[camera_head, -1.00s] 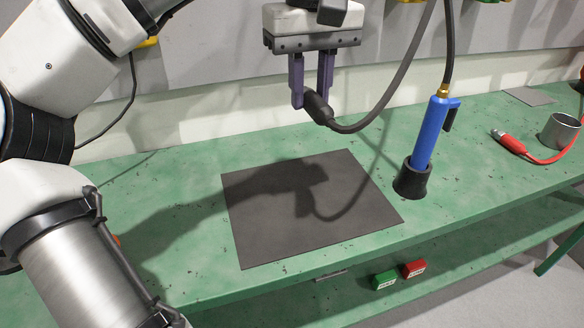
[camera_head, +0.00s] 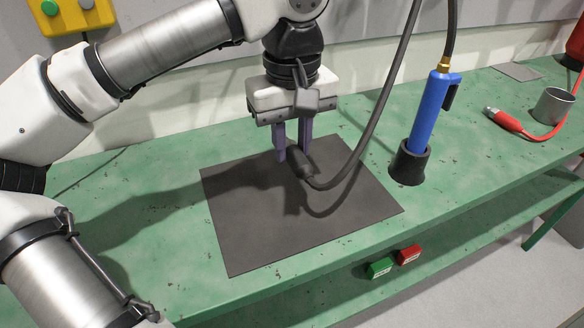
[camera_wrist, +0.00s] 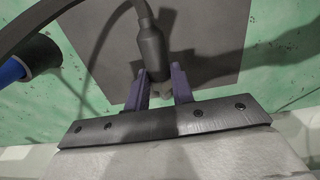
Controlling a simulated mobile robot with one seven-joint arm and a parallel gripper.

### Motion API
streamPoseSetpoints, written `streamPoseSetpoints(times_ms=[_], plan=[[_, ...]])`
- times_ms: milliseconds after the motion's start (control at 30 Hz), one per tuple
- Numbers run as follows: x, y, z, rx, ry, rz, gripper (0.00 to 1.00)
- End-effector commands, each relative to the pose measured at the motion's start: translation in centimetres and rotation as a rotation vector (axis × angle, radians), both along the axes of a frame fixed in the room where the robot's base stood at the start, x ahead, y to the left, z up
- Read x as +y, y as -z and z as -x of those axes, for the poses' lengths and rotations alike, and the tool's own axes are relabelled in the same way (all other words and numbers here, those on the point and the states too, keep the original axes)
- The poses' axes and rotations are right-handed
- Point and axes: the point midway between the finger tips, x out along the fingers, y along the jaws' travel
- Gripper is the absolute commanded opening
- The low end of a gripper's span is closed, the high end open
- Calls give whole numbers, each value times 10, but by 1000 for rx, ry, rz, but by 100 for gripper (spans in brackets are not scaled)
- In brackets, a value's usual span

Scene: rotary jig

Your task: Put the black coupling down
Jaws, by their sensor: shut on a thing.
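My gripper (camera_head: 293,152) is shut on the black coupling (camera_head: 300,163), low over the far part of a dark grey mat (camera_head: 270,230). The coupling's black hose leaves it to the right and curves upward. In the wrist view the coupling (camera_wrist: 151,48) lies between the purple fingers (camera_wrist: 157,88), its hose end pointing away from my wrist, with the mat (camera_wrist: 212,35) below. I cannot tell whether the coupling touches the mat.
A blue tool (camera_head: 425,115) stands in a black holder (camera_head: 409,164) right of the mat. Further right are a red connector on a cable (camera_head: 507,122) and a metal cup (camera_head: 553,105). The green bench (camera_head: 130,215) left of the mat is clear.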

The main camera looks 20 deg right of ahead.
Motion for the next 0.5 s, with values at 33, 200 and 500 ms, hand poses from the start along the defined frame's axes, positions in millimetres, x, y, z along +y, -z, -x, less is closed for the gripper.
streamPoseSetpoints(times_ms=[33,200,500], plan=[[0,5,0,0,-1,0,0],[0,16,0,0,0,0,0],[0,53,0,0,0,1,0]])
